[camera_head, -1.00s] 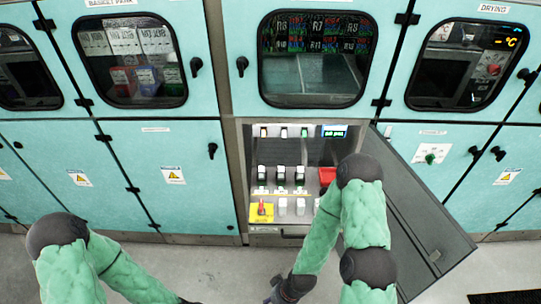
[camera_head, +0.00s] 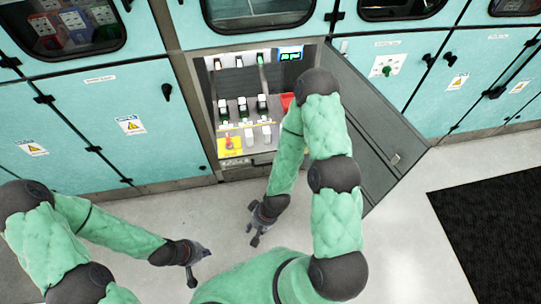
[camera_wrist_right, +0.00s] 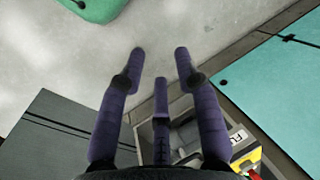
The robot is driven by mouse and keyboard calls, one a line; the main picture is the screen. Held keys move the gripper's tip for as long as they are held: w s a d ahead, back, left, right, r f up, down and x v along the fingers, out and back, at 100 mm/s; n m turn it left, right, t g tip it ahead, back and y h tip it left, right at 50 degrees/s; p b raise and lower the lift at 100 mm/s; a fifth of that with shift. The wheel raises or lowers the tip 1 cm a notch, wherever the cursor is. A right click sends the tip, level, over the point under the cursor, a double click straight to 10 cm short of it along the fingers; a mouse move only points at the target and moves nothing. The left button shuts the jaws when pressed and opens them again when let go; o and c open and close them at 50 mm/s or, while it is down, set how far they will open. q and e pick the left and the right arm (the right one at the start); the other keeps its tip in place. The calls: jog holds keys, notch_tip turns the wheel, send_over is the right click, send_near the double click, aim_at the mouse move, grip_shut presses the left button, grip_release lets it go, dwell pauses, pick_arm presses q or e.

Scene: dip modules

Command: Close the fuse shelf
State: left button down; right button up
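The fuse shelf (camera_head: 263,161) is the low grey ledge with a label strip at the bottom of the open cabinet bay (camera_head: 213,120). I cannot tell how far out it stands. In the right wrist view, a grey box edge with a white "FU…" label (camera_wrist_right: 238,138) shows partly behind my fingers. My right gripper (camera_head: 256,232) is open and empty, over the floor in front of the bay. Its spread fingers show in the wrist view (camera_wrist_right: 160,62). My left gripper (camera_head: 198,268) looks open and empty, lower left of the bay. My right arm hides the bay's right side.
The grey bay door (camera_head: 375,130) stands swung open to the right. Rows of fuses (camera_head: 242,107) and a red switch on a yellow plate (camera_head: 229,143) fill the bay. Teal cabinets (camera_head: 95,140) flank it. A black mat (camera_head: 490,215) lies at right. The floor between is clear.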

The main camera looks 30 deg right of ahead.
jog(key=w+d+f+m+t+b, duration=0.1)
jog(key=w+d, duration=0.1)
jog(key=w+d+f+m+t, duration=0.2)
jog(key=w, duration=0.1)
jog(key=w+d+f+m+t+h+b, duration=0.1)
jog(key=w+d+f, duration=0.1)
jog(key=w, duration=0.1)
jog(key=shift+w+m+t+b, duration=0.25)
jog(key=shift+m+t+b, duration=0.05)
jog(key=shift+t, duration=0.1)
grip_shut()
jog(key=w+d+m+t+h+b, duration=0.45)
jog(key=d+m+t, duration=0.35)
jog(key=d, duration=0.4)
jog(key=s+d+r+m+t+h+b, duration=0.1)
jog(key=s+d+r+m+t+h, duration=0.25)
jog(key=d+m, duration=0.2)
jog(key=b+x, duration=0.3)
jog(key=x, duration=1)
jog(key=shift+w+a+r+m+t, duration=0.15)
jog(key=shift+w+m+t, duration=0.2)
jog(key=shift+w, duration=0.05)
